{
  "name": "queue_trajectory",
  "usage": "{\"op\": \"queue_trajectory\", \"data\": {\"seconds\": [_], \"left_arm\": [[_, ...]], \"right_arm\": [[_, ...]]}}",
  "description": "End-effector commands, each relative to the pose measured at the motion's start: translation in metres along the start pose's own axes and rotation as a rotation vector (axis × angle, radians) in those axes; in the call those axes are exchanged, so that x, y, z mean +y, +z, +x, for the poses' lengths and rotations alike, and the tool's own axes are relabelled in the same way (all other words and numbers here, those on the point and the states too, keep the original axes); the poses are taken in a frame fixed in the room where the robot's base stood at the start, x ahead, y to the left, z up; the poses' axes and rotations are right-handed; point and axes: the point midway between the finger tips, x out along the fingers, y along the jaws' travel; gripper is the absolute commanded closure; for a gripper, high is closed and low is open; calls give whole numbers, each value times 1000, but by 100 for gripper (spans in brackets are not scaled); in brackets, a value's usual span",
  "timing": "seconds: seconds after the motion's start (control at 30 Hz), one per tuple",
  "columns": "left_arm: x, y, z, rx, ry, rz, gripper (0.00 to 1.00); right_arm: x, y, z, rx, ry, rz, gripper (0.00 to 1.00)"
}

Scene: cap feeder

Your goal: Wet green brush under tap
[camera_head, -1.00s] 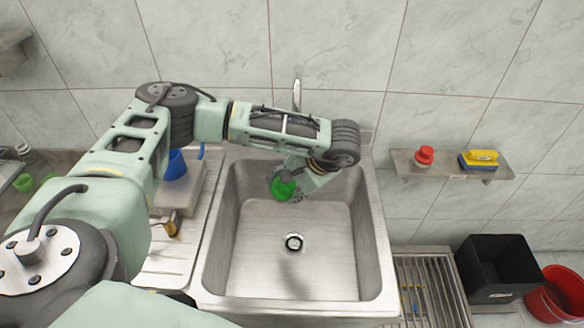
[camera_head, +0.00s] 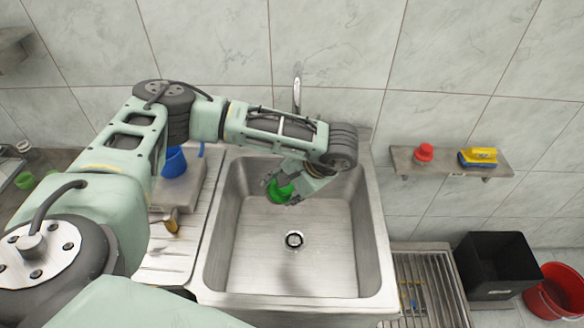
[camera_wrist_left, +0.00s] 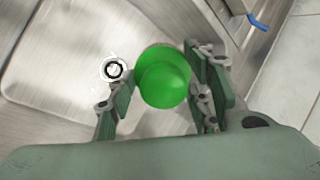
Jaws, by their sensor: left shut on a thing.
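The green brush (camera_head: 280,189) is a rounded green thing held over the sink basin, in its back part. My left gripper (camera_head: 283,193) is shut on it. In the left wrist view the green brush (camera_wrist_left: 163,78) sits between the two fingers of my left gripper (camera_wrist_left: 160,92). The tap (camera_head: 297,88) rises behind the sink; its lower part and outlet are hidden behind my left arm. No water shows. My right gripper is not in view.
The steel sink (camera_head: 318,298) has a drain (camera_head: 293,240) in its floor. A black bin (camera_head: 497,267) and red bucket (camera_head: 558,292) stand lower right.

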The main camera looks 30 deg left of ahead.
Motion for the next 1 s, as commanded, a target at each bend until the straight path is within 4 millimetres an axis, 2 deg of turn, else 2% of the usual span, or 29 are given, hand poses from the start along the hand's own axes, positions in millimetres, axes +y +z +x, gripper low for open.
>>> {"op": "queue_trajectory", "data": {"seconds": [0.57,1.0], "left_arm": [[-1,2,-2,0,0,0,74],[-2,35,-30,0,0,2,74]], "right_arm": [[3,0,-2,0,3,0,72],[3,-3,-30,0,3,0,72]]}}
